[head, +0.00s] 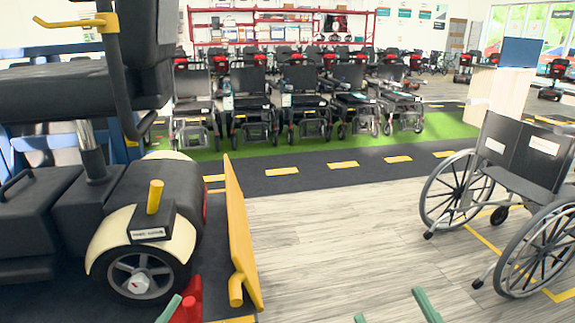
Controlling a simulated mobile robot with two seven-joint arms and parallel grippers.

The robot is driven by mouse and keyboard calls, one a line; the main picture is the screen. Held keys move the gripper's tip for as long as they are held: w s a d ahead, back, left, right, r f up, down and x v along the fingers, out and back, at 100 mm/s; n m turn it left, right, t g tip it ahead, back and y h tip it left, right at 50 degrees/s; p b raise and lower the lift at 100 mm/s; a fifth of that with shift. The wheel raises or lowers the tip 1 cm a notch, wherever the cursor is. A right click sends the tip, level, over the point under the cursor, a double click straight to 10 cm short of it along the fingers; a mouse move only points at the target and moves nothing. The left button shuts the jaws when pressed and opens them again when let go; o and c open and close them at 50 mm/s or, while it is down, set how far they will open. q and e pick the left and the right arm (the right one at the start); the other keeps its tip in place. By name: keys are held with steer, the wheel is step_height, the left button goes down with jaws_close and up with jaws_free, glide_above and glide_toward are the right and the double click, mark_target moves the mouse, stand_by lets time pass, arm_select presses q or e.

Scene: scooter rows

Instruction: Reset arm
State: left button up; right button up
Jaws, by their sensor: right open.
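My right gripper (390,305) shows at the bottom edge, right of centre. Its two green fingertips stand well apart, with bare floor between them. Nothing shows in it. One green fingertip of what looks like my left gripper (169,309) shows at the bottom edge, beside a red part (189,301). The rest is cut off, so I cannot tell whether it holds the red part. A large mobility scooter (120,215) fills the left side. It has a black seat, a raised armrest with a yellow piece (107,23), and a yellow lever (155,196) above its rear wheel.
A yellow panel (238,232) stands upright right of the scooter. A wheelchair (507,180) stands at the right. The wooden floor (335,235) between them is clear.

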arm_select(q)
step_height(320, 180, up, 6)
steer(key=s+n+t+p, duration=0.2)
steer(key=n+p, duration=0.1)
steer(key=n, duration=0.1)
arm_select(e)
steer(key=w+d+f+m+g+h+p, duration=0.1)
steer(key=w+f+m+g+h+p, duration=0.2)
steer(key=h+p, duration=0.3)
arm_select(q)
steer(key=s+a+f+n+g+y+p, duration=0.1)
steer(key=s+f+n+g+y+p, duration=0.2)
steer(key=f+g+p, duration=0.3)
steer(key=s+a+f+n+g+y+p, duration=0.2)
steer(key=f+g+p, duration=0.4)
steer(key=f+p, duration=0.4)
steer(key=shift+s+f+n+g+y, duration=0.3)
steer(key=shift+s+n+y, duration=0.1)
steer(key=shift+s+y, duration=0.45)
arm_select(e)
steer(key=s+d+f+m+g+h, duration=0.1)
steer(key=s+d+f+m+g, duration=0.1)
steer(key=s+f+g, duration=0.7)
step_height(320, 180, down, 4)
steer(key=shift+s+d+r+m+h, duration=0.25)
steer(key=shift+m+h, duration=0.15)
steer(key=shift+m, duration=0.5)
arm_select(q)
steer(key=shift+a, duration=0.1)
